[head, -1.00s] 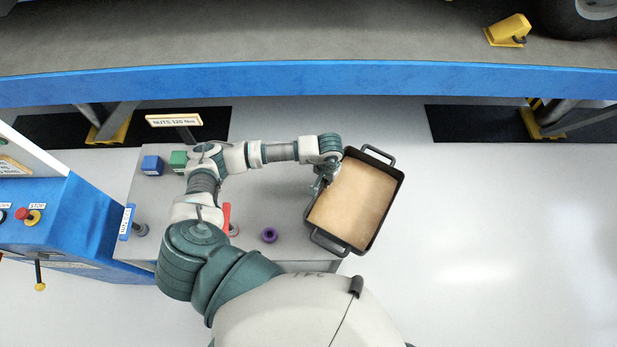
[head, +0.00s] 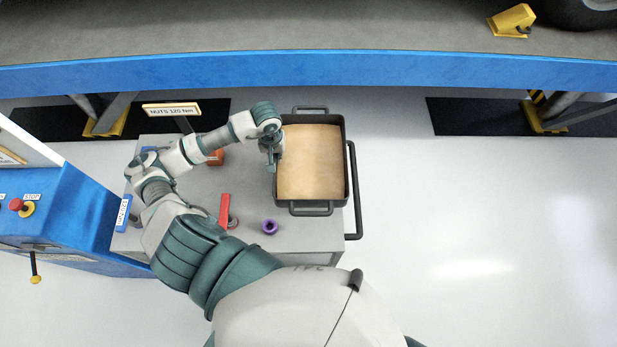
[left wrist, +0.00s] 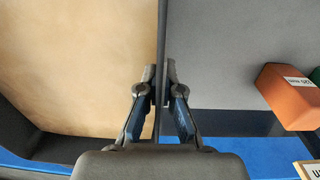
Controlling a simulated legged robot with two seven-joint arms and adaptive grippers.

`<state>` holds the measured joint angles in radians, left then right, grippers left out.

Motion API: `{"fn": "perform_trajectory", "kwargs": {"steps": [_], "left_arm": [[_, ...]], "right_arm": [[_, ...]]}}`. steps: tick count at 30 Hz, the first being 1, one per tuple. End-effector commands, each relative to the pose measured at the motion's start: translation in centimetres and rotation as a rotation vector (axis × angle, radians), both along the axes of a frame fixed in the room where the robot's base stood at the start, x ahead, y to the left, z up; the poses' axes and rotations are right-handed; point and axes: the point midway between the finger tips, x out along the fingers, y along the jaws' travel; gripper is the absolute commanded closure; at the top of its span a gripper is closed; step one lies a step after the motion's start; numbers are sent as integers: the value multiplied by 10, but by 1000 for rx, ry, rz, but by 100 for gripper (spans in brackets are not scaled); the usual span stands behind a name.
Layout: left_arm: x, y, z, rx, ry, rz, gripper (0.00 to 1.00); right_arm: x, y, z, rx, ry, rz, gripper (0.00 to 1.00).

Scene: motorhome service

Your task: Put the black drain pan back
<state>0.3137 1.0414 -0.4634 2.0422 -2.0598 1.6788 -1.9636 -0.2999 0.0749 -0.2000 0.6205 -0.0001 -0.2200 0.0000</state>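The black drain pan (head: 342,190), with a tan inside and a handle at its far and near ends, is over the right part of the grey cart top (head: 190,198). My left gripper (head: 271,162) is at the pan's left wall. In the left wrist view its two fingers (left wrist: 160,95) close on the pan's thin wall (left wrist: 162,40), one on each side. I cannot tell whether the pan rests on the cart or hangs just above it. My right gripper does not show.
A red tool (head: 225,210), a purple ring (head: 270,226) and an orange block (head: 215,158) are on the cart; the block also shows in the left wrist view (left wrist: 288,95). A cart handle (head: 354,190) is at the right. The blue lift edge (head: 400,72) spans the back.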

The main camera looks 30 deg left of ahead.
Motion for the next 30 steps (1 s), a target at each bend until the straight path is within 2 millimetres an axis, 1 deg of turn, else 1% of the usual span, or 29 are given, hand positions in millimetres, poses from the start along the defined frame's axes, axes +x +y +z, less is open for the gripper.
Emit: {"fn": "perform_trajectory", "kwargs": {"steps": [2, 4, 12, 20, 27, 30], "left_arm": [[0, 3, 2, -4, -5, 10, 100], [-1, 4, -4, -5, -5, 15, 100], [-1, 5, -47, -7, -4, 17, 100], [-1, 6, -66, -7, -5, 16, 100], [0, 5, -94, -7, -6, 15, 100], [0, 5, -96, -5, -9, 14, 100]], "right_arm": [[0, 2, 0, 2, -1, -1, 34], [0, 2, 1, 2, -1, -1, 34], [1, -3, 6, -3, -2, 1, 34], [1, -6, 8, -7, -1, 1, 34], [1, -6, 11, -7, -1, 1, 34], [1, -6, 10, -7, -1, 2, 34]]}}
